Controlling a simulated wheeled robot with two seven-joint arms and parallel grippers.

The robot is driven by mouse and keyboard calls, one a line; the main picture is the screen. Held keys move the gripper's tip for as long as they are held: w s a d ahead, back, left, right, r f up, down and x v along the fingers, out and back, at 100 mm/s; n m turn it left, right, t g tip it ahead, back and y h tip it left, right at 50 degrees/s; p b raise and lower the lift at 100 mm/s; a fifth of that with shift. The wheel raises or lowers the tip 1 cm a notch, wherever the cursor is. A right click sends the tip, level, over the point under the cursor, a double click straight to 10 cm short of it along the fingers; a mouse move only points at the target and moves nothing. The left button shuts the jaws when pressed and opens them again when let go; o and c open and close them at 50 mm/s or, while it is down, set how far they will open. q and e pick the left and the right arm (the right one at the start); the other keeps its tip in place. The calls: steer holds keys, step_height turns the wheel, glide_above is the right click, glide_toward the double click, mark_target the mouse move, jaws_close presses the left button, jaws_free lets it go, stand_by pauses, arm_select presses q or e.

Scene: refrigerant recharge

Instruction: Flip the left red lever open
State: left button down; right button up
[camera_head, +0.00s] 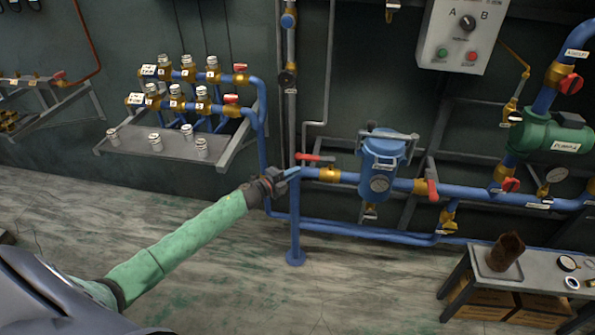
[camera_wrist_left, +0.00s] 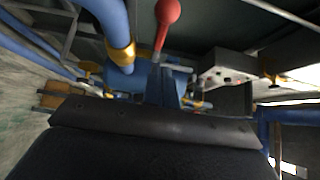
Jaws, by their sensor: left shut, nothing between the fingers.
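The left red lever (camera_head: 315,157) sits above a brass valve (camera_head: 328,174) on the blue pipe, left of the blue filter housing (camera_head: 383,165). It lies roughly level along the pipe, its free end to the left. In the left wrist view a red lever with a rounded end (camera_wrist_left: 166,22) stands up beyond the gripper. My left gripper (camera_head: 291,173) is shut and empty, just left of and slightly below the lever's free end. Whether it touches the lever is unclear. The dark gripper front (camera_wrist_left: 155,122) fills the lower wrist view. My right gripper is out of view.
A second red lever (camera_head: 432,190) is on the pipe right of the housing. A vertical blue post (camera_head: 295,230) stands just below my left gripper. A grey control box (camera_head: 463,35) hangs above. A workbench (camera_head: 545,268) is at lower right. Open floor lies in front.

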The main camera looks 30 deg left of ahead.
arm_select(q)
steer(key=b+v, duration=0.1)
steer(key=v, duration=0.6)
steer(key=shift+s+a+f, duration=0.2)
steer(key=shift+a+f, duration=0.1)
steer(key=shift+a, duration=0.2)
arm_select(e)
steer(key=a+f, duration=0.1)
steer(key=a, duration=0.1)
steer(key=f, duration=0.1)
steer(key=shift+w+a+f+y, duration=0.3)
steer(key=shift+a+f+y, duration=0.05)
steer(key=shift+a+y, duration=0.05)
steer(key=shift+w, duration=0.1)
